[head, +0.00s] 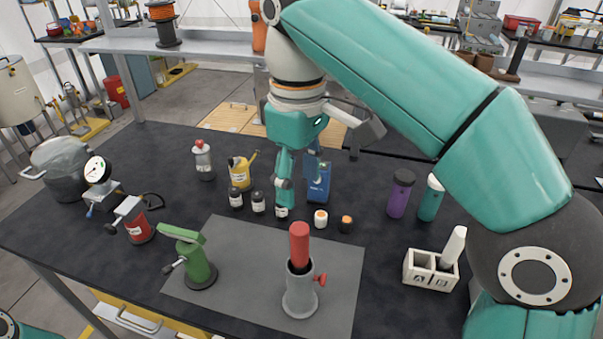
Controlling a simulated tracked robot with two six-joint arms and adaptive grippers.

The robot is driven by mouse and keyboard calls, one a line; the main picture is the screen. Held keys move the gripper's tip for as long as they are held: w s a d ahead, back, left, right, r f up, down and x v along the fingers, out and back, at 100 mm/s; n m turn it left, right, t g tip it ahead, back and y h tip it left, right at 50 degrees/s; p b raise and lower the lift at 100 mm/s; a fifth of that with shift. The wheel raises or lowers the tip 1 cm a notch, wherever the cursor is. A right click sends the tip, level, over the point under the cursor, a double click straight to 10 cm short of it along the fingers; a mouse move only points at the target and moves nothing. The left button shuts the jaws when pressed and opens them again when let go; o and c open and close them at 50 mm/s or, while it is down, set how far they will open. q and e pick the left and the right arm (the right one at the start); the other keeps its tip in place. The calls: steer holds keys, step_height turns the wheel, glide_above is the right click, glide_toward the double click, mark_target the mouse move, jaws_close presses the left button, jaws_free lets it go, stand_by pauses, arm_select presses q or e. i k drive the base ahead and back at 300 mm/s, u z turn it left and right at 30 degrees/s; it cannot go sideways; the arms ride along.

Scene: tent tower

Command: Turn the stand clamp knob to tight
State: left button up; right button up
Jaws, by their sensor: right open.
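A grey cylindrical stand (299,294) stands upright on a grey mat (245,258) at the front middle of the table. A red rod (299,244) sticks up out of its top. A small red knob (320,279) projects from the stand's right side; its exact turn angle is too small to tell. My right gripper (297,190) points down over the table, behind the stand and apart from the knob. It is open, in front of a blue box (320,183) that it partly hides. My left gripper is not in view.
A green tool (194,260) stands left on the mat. Several small bottles (258,203) stand behind the mat. A purple bottle (400,195) and a two-slot white holder (431,271) are on the right. A gauge (97,170) is at the left.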

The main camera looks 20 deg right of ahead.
mark_target(322, 279)
steer(key=k, duration=1)
